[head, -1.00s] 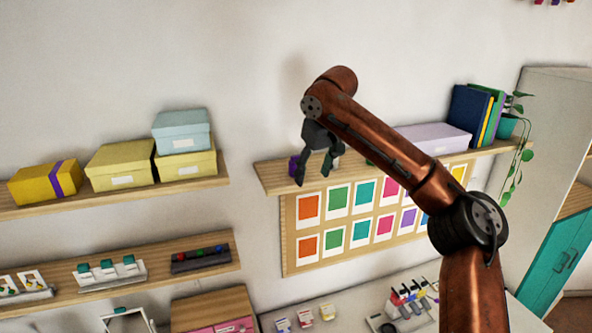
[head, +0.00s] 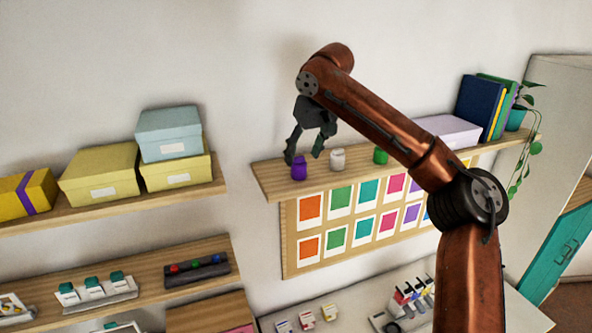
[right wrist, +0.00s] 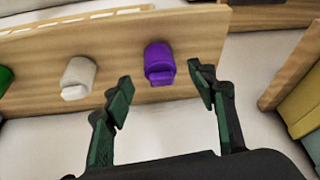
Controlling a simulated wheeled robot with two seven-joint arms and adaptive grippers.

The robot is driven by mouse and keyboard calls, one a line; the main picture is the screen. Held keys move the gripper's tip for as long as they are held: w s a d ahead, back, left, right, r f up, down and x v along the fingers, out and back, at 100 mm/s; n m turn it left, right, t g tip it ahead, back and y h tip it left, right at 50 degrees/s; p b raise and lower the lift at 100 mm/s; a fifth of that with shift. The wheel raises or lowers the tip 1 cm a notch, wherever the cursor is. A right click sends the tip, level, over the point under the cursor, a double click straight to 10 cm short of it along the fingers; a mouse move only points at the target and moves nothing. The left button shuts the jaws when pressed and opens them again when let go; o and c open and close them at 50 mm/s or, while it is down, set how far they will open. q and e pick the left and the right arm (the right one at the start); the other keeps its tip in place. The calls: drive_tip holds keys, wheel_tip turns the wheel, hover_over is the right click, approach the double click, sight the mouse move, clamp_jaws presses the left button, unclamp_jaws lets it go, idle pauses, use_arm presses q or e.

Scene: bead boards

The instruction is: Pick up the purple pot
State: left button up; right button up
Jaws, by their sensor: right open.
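The purple pot (head: 299,168) stands near the left end of the right wall shelf (head: 277,188). In the right wrist view the purple pot (right wrist: 159,64) lies ahead of the fingers, in the gap between them. My right gripper (head: 304,158) hangs open just above the pot, one finger close to its upper left. It also shows open and empty in the right wrist view (right wrist: 163,84). The pot looks clear of both fingers there. My left gripper is in neither view.
A white pot (head: 337,160) and a green pot (head: 380,156) stand to the right on the same shelf. A lilac box (head: 448,131) and books (head: 480,105) are farther right. Boxes (head: 98,175) fill the left shelf, across a gap of bare wall.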

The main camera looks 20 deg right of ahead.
sight(302, 160)
drive_tip(key=p+x, duration=0.1)
drive_tip(key=x, duration=0.2)
drive_tip(key=shift+w+d+p, duration=0.2)
drive_tip(key=shift+p, duration=0.2)
drive_tip(key=shift+x, duration=0.95)
drive_tip(key=shift+a, duration=0.15)
drive_tip(key=c, duration=1.2)
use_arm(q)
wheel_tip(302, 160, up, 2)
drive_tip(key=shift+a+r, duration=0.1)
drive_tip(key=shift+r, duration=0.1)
use_arm(e)
drive_tip(key=shift+c, duration=0.2)
